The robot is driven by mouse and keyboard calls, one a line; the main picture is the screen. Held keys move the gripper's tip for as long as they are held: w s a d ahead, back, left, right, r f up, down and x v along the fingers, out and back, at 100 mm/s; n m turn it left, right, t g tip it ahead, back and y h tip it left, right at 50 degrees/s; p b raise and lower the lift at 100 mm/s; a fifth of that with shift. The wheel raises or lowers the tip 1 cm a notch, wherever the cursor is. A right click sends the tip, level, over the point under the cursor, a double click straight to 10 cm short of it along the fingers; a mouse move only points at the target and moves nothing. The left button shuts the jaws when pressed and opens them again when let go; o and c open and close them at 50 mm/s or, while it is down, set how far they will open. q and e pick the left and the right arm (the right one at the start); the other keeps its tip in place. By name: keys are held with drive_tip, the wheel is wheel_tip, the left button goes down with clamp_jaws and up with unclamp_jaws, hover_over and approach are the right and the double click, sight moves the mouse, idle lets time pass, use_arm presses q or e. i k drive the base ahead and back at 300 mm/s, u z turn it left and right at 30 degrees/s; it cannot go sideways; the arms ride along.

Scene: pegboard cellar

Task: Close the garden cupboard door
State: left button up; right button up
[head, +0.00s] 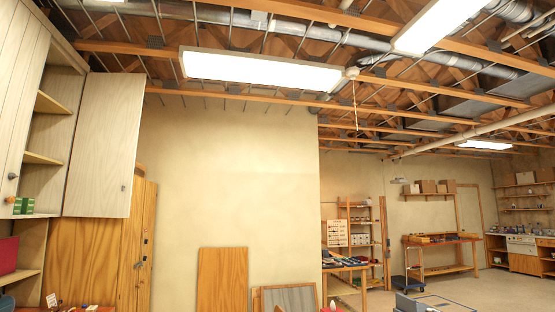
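A pale wood cupboard (57,131) stands at the left edge, with its inner shelves showing. Its right door (105,145) stands swung open, with a small handle (123,187) low on its face. A second pale panel (18,80) with a dark round knob (12,176) covers the cupboard's left part. Green boxes (24,205) stand on the lowest visible shelf, between the two panels. Neither of my grippers is in view.
A brown wooden door (95,245) stands below and behind the open cupboard door. A red object (8,255) and small items lie at the lower left. A wood board (222,280) leans on the bare wall. Workbenches and shelves fill the far right.

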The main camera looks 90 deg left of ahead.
sight(103, 156)
drive_tip(key=u, duration=3.4)
drive_tip(key=i, duration=6.2)
drive_tip(key=z, duration=1.45)
drive_tip(key=i, duration=1.6)
drive_tip(key=u, duration=0.1)
